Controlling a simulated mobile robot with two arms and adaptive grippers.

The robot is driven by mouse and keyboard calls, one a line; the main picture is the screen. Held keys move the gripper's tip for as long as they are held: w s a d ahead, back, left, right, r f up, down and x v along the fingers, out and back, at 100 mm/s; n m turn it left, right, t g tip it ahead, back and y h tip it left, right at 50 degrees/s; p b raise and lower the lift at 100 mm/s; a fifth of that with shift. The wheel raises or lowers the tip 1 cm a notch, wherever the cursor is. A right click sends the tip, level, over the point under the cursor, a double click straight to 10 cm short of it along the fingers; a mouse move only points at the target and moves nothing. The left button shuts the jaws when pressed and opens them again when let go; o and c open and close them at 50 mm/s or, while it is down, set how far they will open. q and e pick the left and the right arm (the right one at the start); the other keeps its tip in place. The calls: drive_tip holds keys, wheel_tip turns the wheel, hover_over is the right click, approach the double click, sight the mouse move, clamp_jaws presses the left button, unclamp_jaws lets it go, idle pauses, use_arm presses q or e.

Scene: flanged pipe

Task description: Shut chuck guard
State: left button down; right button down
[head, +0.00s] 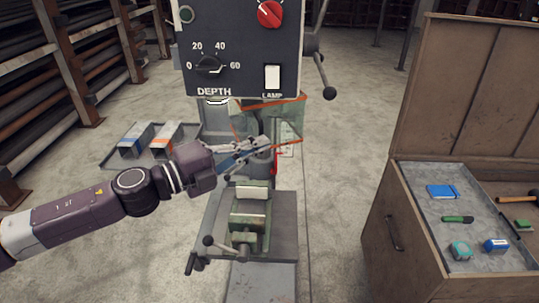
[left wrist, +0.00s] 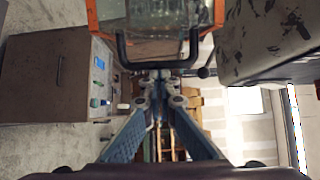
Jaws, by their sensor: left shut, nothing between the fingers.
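The chuck guard (head: 291,121) is a clear panel with orange edges below the drill press head (head: 243,45). In the left wrist view the guard (left wrist: 150,18) fills the top middle, with a black U-shaped handle (left wrist: 186,64) hanging from its frame. My left gripper (head: 262,145) reaches in from the left beneath the press head, in front of part of the guard. In the left wrist view its fingertips (left wrist: 160,76) meet, empty, close at the handle's crossbar; I cannot tell whether they touch it. My right gripper is out of view.
A green vise (head: 249,218) stands on the press table below my left gripper. A feed lever (head: 326,72) sticks out right of the head. A wooden cabinet (head: 393,240) with a tool tray is at right. Small bins (head: 136,137) and pipe racks are at left.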

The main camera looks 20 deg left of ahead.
sight(241, 126)
use_arm(q)
drive_tip(key=a+b, duration=0.1)
drive_tip(key=a, duration=0.2)
drive_tip(key=w+a+m+g+h+b, duration=0.1)
drive_tip(key=a+b, duration=0.1)
drive_tip(key=a, duration=0.2)
drive_tip(key=a+m+g+h+b, duration=0.1)
drive_tip(key=a+b, duration=0.1)
drive_tip(key=a, duration=0.1)
drive_tip(key=shift+w+a, duration=0.15)
drive_tip(key=shift+w, duration=0.15)
drive_tip(key=shift+a+r, duration=0.1)
drive_tip(key=shift+a, duration=0.05)
drive_tip(key=shift+w+a+r, duration=0.1)
drive_tip(key=shift+w, duration=0.05)
